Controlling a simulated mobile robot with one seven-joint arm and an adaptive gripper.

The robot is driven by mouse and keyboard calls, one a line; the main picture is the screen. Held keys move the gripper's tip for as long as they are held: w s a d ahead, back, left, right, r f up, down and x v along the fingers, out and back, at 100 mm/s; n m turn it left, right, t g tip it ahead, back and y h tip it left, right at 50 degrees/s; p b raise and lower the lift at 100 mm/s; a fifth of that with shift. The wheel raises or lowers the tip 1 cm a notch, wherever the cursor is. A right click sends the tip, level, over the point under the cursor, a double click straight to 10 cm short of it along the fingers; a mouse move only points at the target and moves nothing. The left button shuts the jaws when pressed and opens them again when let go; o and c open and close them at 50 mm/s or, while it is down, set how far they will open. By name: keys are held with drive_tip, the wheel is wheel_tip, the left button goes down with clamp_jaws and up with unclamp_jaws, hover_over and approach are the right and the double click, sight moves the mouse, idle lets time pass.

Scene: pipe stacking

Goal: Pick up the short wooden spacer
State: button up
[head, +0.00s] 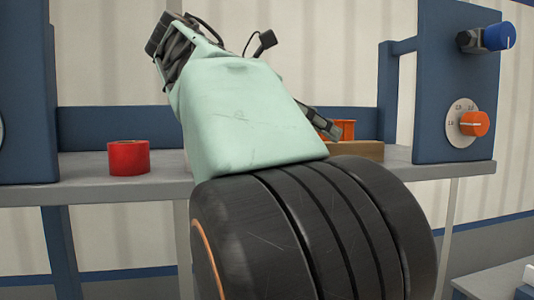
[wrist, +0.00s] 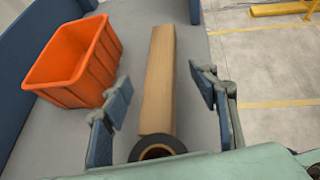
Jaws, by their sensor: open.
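The wooden spacer (wrist: 160,75) is a plain light-brown block lying on the grey shelf. In the wrist view it runs lengthwise away from me, between my two fingers in the picture. My gripper (wrist: 161,93) is open, with one finger on each side of the spacer and a visible gap on both sides. I cannot tell its height above the spacer. In the head view, part of the spacer (head: 362,150) shows at the right of my arm, which hides the rest. One dark finger of my gripper shows there too, close above the spacer.
An orange bin (wrist: 75,62) stands left of the spacer in the wrist view. A black ring-shaped roll (wrist: 137,150) is at the spacer's near end. A red roll (head: 128,158) sits on the shelf (head: 60,167) at left. Blue panels flank the shelf.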

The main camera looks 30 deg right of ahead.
drive_tip(key=x, duration=0.4)
drive_tip(key=shift+d+f, duration=0.15)
drive_tip(key=shift+d, duration=0.15)
drive_tip(key=shift+c, duration=0.2)
drive_tip(key=c, duration=1.4)
drive_tip(key=shift+c, duration=0.2)
drive_tip(key=shift+r+p, duration=0.7)
drive_tip(key=shift+r, duration=1.8)
wheel_tip(320, 180, up, 5)
